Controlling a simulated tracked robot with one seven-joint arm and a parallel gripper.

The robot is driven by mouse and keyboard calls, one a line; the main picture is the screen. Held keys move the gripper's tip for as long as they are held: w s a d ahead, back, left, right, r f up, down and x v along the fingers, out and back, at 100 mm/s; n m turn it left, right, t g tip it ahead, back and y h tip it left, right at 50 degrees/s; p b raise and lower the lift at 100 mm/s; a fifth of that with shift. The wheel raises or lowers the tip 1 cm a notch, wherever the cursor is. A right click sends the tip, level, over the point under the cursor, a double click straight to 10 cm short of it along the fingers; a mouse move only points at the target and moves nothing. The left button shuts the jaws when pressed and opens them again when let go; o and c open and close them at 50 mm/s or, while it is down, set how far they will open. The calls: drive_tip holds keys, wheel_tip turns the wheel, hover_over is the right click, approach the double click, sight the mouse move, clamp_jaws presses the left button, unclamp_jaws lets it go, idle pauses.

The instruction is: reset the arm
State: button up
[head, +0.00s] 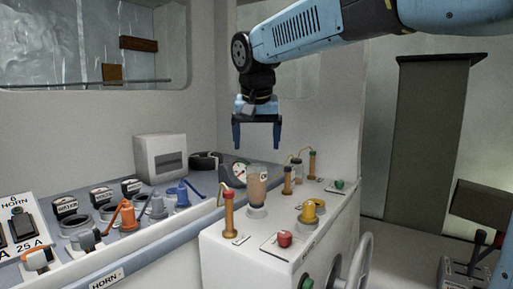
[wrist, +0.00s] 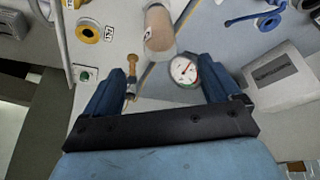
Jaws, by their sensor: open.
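My blue arm reaches in from the upper right in the head view. My gripper (head: 257,146) hangs pointing down above the console, its two blue fingers apart with nothing between them. In the wrist view my gripper (wrist: 167,85) is also open and empty. Below it are a round dial gauge (wrist: 183,70) and a capped brown-filled jar (wrist: 158,28). The gauge (head: 240,173) and the jar (head: 257,185) also show in the head view, clear of the fingertips.
The white console (head: 240,262) carries a red button (head: 284,239), a yellow valve (head: 312,210) and brass-coloured posts (head: 229,212). Orange and blue handles (head: 128,215) stand on the left panel. A white box (head: 160,158) is behind. A handwheel (head: 358,265) sits at the console's right side.

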drive_tip(key=shift+d, duration=0.1)
drive_tip(key=s+d+f, duration=0.7)
drive_tip(key=s+d, duration=0.3)
drive_tip(key=s+d+f+t, duration=0.1)
drive_tip(key=s+d+f, duration=0.7)
drive_tip(key=s+d, duration=0.2)
drive_tip(key=shift+s+d, duration=0.3)
drive_tip(key=shift+s, duration=0.2)
